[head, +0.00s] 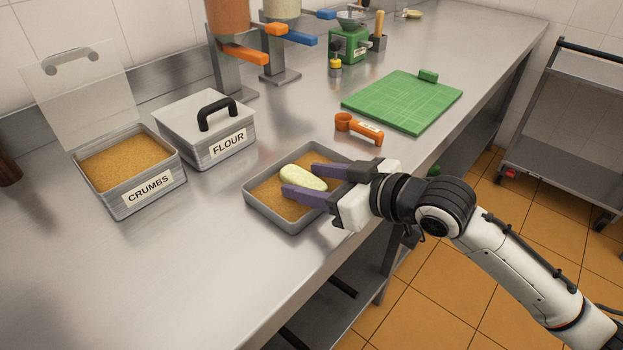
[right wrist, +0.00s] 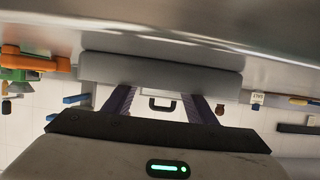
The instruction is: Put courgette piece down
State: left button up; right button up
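The pale courgette piece (head: 302,178) is in or just above the open grey tray of crumbs (head: 262,215), nearer the tray's left half. My right gripper (head: 299,180) reaches in over the tray's right side, one purple finger on either side of the piece. The fingers stand apart by about the piece's width. Whether they press on it, I cannot tell. In the right wrist view the grey tray wall (right wrist: 160,72) hides the fingertips and the piece. My left gripper is not in view.
An open bin labelled CRUMBS (head: 128,172) and a lidded FLOUR bin (head: 207,130) stand to the left. An orange scoop (head: 358,128) and a green board (head: 403,100) lie behind the gripper. Dispensers stand at the back. The steel counter's front left is clear.

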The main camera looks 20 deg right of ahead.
jog(key=shift+r, duration=0.15)
jog(key=v, duration=1)
jog(key=shift+s+d, duration=0.15)
jog(key=shift+d, duration=0.05)
jog(key=shift+s+d+r, duration=0.3)
jog(key=shift+s, duration=0.3)
